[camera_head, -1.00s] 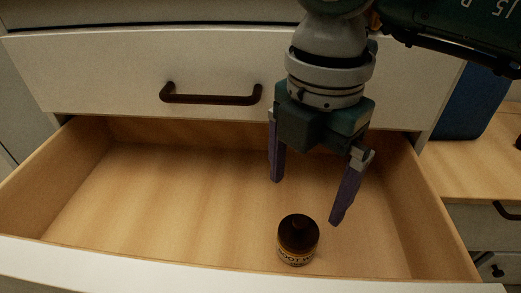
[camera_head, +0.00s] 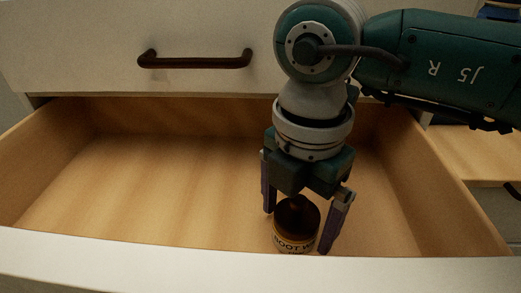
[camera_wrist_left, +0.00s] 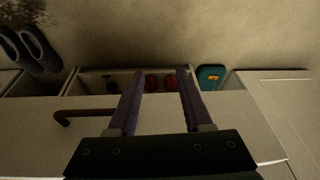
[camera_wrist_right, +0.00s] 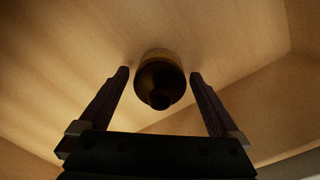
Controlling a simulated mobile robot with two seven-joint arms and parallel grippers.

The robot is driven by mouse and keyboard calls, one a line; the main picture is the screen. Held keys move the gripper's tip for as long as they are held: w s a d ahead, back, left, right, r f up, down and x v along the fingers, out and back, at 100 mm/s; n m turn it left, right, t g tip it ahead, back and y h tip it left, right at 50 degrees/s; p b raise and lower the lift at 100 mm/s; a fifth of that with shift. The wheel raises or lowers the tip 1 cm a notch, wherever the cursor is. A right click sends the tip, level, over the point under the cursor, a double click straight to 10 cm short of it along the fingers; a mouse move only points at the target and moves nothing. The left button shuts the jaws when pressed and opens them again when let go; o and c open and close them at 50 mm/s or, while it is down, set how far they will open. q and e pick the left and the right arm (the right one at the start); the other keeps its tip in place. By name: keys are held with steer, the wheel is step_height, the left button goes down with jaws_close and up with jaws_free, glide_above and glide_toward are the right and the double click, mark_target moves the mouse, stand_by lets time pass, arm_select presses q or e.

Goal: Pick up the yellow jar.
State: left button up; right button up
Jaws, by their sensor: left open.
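The jar (camera_head: 294,242) is dark brown, with a pale yellowish label with dark lettering, and stands upright in the open drawer near its front wall. In the right wrist view the jar (camera_wrist_right: 160,75) appears between the fingertips, with its dark knobbed top toward the camera. My right gripper (camera_head: 298,232) is open and points down, one finger on each side of the jar. Gaps show between the fingers and the jar in the right wrist view. My left gripper (camera_wrist_left: 158,71) is open and empty; it is out of the head view.
The wooden drawer (camera_head: 150,190) is otherwise empty, with free floor to the left. A closed drawer with a dark handle (camera_head: 195,61) is above. The left wrist view shows a teal object (camera_wrist_left: 211,77).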

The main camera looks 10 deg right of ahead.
jaws_close()
stand_by(0.6)
